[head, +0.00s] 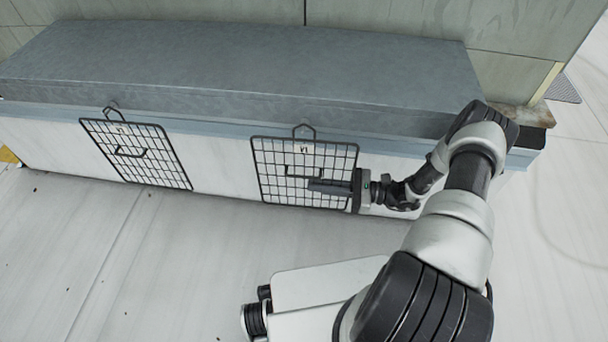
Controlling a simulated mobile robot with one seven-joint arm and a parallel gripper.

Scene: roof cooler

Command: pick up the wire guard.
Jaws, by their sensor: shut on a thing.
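Two black wire guards show in the head view, both against the white front face of the long cooler. The right wire guard (275,158) is a dark grid with a loop at its top and a small handle in its middle. My gripper (312,185) reaches in from the right and is shut on this right guard near its middle handle. The fingers cover part of the grid, so the exact contact is hidden. The left wire guard (165,168) stands apart from my gripper, with its own top loop and middle handle.
The long cooler (240,65) has a grey top and a pale blue ledge above the guards. A panelled wall (420,22) stands behind it. The pale floor (150,260) in front is mostly clear, with small dark specks. A dark mat (563,88) lies at the far right.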

